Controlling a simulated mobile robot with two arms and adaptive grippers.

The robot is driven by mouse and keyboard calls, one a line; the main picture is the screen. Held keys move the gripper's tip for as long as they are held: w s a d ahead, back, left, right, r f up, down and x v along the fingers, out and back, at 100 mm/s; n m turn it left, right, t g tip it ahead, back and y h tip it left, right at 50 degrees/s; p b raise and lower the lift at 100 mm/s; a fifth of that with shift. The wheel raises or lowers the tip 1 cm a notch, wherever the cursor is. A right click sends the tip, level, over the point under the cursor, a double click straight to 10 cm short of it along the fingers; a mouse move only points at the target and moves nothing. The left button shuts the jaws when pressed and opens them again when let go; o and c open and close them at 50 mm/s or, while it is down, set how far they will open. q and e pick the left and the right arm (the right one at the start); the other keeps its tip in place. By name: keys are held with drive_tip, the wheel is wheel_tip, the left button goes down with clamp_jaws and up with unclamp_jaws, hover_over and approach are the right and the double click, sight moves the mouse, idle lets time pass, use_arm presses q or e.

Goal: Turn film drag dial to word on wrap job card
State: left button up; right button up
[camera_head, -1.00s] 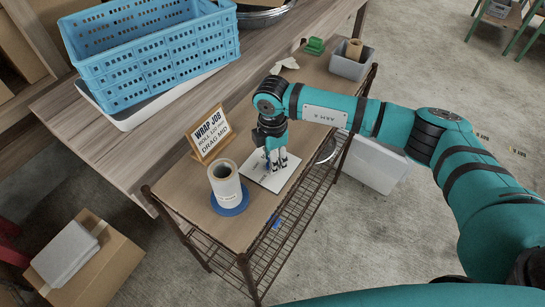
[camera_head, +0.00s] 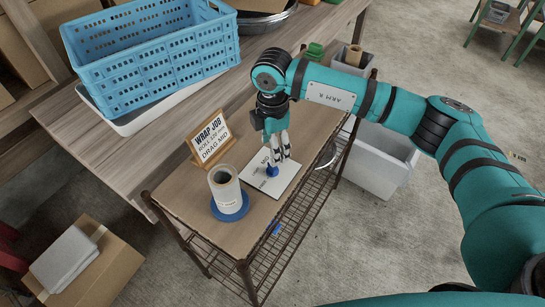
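The job card (camera_head: 211,139) stands upright in a wooden holder and reads "WRAP JOB", a roll size in mm, and "DRAG MID". The film drag dial (camera_head: 271,170) is a small blue knob on a white panel (camera_head: 267,188) lying on the cart top. Dark lettering shows on the panel, too small to read surely, and the pointer's direction is unclear. My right gripper (camera_head: 280,154) points down just above and beside the dial. Its fingers look apart with nothing between them. My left gripper is out of view.
A film roll (camera_head: 226,189) stands on a blue base (camera_head: 230,213) left of the panel. A blue crate (camera_head: 150,58) sits on the wooden table behind. A grey bin (camera_head: 352,61) stands at the cart's far end. The cart top (camera_head: 245,228) is bare near its front edge.

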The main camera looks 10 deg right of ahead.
drive_tip(key=shift+r, duration=2.3)
